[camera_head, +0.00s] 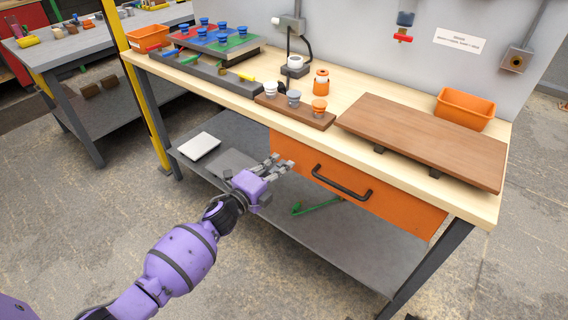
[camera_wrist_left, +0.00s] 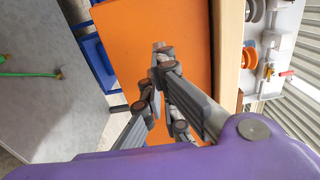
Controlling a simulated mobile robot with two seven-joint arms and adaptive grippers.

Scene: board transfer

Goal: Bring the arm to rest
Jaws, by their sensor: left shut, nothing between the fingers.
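My left arm, purple, comes in from the lower left in the head view. Its left gripper (camera_head: 283,164) is in front of the workbench, near the left end of the orange drawer front (camera_head: 330,175). In the left wrist view the gripper's grey fingers (camera_wrist_left: 160,55) are together against the orange drawer front (camera_wrist_left: 185,20) behind them, with nothing between them. I cannot tell whether the fingertips touch the drawer. The right gripper shows in neither view.
The wooden bench top (camera_head: 240,90) carries a brown board (camera_head: 430,135), an orange bin (camera_head: 465,109), and a small rack (camera_head: 293,111) with several knobbed pieces. The black drawer handle (camera_head: 341,183) sticks out. The lower shelf (camera_head: 350,235) holds a green item (camera_head: 318,207).

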